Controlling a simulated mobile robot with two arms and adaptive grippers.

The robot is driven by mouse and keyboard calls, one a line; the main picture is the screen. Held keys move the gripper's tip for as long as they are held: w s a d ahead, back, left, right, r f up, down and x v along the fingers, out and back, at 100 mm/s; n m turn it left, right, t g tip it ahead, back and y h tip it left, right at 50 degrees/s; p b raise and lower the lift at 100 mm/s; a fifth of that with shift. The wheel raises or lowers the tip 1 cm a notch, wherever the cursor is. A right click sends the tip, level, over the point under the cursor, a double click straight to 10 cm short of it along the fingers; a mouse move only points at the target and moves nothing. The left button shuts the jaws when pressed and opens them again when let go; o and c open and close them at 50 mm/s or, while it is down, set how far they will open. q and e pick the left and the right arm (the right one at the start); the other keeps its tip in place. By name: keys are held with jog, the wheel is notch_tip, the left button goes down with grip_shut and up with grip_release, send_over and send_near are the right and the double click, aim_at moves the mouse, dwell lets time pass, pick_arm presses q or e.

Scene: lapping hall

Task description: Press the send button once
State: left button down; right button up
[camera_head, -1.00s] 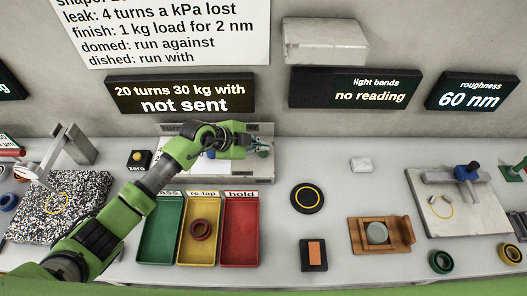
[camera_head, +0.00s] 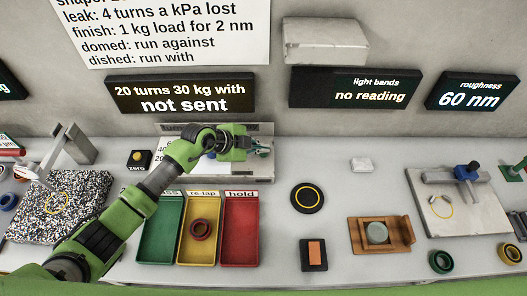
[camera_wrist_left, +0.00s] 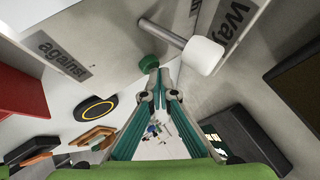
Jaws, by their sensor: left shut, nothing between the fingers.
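My left gripper (camera_head: 262,148) is shut and empty, over the right end of a pale control panel (camera_head: 225,178) at the wall. In the left wrist view its fingertips (camera_wrist_left: 158,66) meet just beside a green round button (camera_wrist_left: 148,62), which looks like the send button; no label on it is readable. I cannot tell whether the fingertips touch it. A display (camera_head: 180,94) above the panel reads "20 turns 30 kg with" and "not sent". My arm and gripper hide much of the panel in the head view. My right gripper is not in view.
A lever with a white knob (camera_wrist_left: 203,56) stands close to the fingertips. Green (camera_head: 160,230), yellow (camera_head: 183,254) and red (camera_head: 240,230) trays lie before the panel. A black disc with a yellow ring (camera_head: 307,198) lies to the right. A zero button box (camera_head: 139,160) stands left.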

pick_arm(q)
jog(key=shift+f, duration=0.35)
dwell(0.5)
jog(key=shift+r+p, duration=1)
jog(key=shift+p, duration=0.15)
notch_tip(320, 180, up, 5)
jog(key=p, duration=0.6)
jog(key=shift+f, duration=0.1)
